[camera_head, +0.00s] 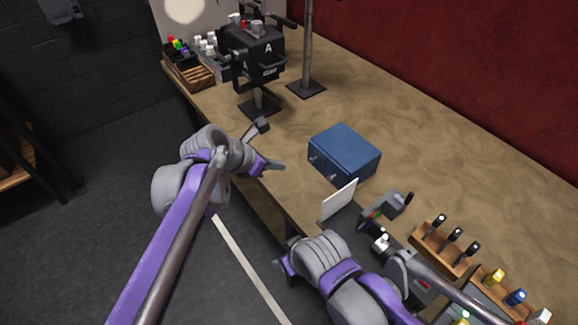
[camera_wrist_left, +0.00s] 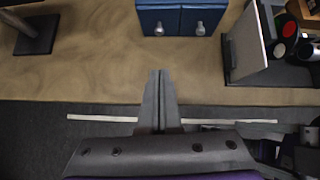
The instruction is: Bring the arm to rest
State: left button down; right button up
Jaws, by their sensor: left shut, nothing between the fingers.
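My left gripper (camera_head: 277,166) is over the table's front edge, left of the blue box. In the left wrist view its two fingers (camera_wrist_left: 160,76) are together with nothing between them, pointing towards the table. They are apart from the blue box. My right arm (camera_head: 330,262) is folded low at the front of the table. I cannot make out its fingers.
A blue box (camera_head: 345,152) with two knobs stands on the table (camera_head: 420,130). A white panel (camera_head: 339,201) and a grey device (camera_head: 385,208) are to its right. Wooden racks (camera_head: 440,247) stand front right. A black stage light (camera_head: 258,55) stands behind. The table's middle is clear.

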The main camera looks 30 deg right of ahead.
pick_arm(q)
jog(key=shift+v, duration=1.2)
jog(key=s+a+f+m+t+y+p, duration=0.2)
jog(key=a+m, duration=0.6)
jog(key=a, duration=1.3)
jog(key=s+a+f+m+t+y, duration=0.1)
jog(key=s+a+f+m+y, duration=0.2)
jog(key=s+a+m, duration=0.3)
jog(key=s+a+f+m+y, duration=0.3)
jog(key=s+a+f+m, duration=0.2)
jog(key=a, duration=0.9)
jog(key=s+m, duration=0.1)
jog(key=s, duration=0.2)
jog(key=shift+s+t+y, duration=0.2)
jog(key=shift+t+y, duration=0.1)
jog(key=shift+t, duration=0.1)
